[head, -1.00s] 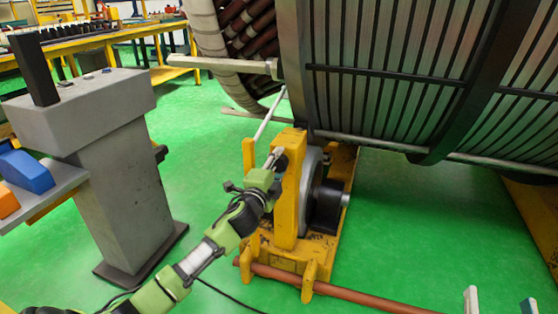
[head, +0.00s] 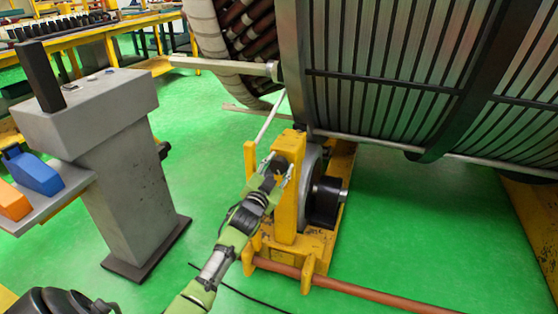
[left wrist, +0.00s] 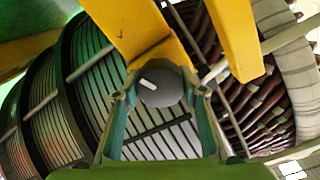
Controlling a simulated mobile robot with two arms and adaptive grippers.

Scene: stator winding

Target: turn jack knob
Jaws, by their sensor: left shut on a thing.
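The jack knob (left wrist: 160,88) is a dark round knob with a white mark, on the yellow jack stand (head: 290,205). In the head view the knob (head: 280,164) sits on the upper left face of the stand. My left gripper (head: 278,168) reaches it from the lower left and is shut on it. In the left wrist view the two fingers of my left gripper (left wrist: 162,92) lie on either side of the knob. The white mark tilts slightly. My right gripper is out of view.
The large ribbed stator (head: 390,80) rises above and behind the stand. A grey pedestal (head: 130,190) stands at the left, with blue and orange items beside it. A red-brown pipe (head: 350,290) lies low in front. Green floor (head: 420,220) is clear at the right.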

